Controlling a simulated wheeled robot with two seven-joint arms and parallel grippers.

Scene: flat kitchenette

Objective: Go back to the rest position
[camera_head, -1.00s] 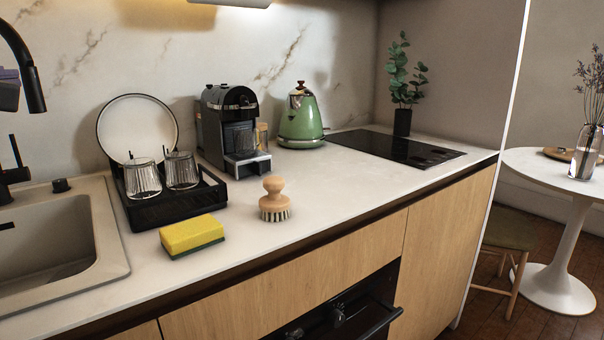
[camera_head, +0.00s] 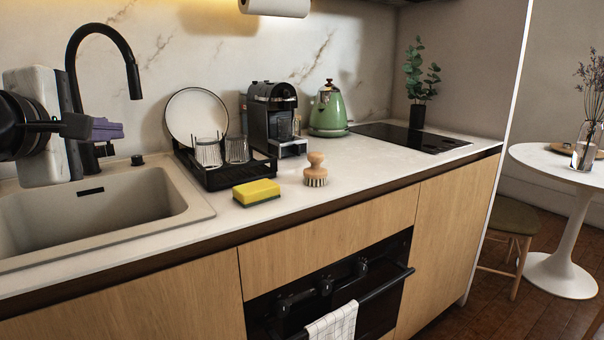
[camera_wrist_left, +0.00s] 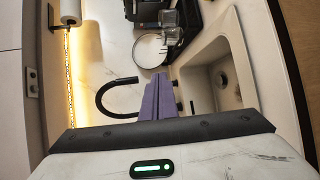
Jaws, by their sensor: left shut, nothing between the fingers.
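My left gripper (camera_head: 112,130) has purple fingers and is shut and empty. In the head view it is at the left, in front of the black tap (camera_head: 134,80) and over the back of the sink (camera_head: 190,215). In the left wrist view the shut purple fingers (camera_wrist_left: 160,85) point toward the tap and dish rack area, with nothing between them. My right gripper is not in view.
The counter holds a dish rack (camera_head: 215,178) with glasses and a plate, a yellow sponge (camera_head: 256,190), a wooden brush (camera_head: 316,172), a coffee machine (camera_head: 270,115), a green kettle (camera_head: 328,112) and a hob (camera_head: 405,137). A towel (camera_head: 333,322) hangs on the oven.

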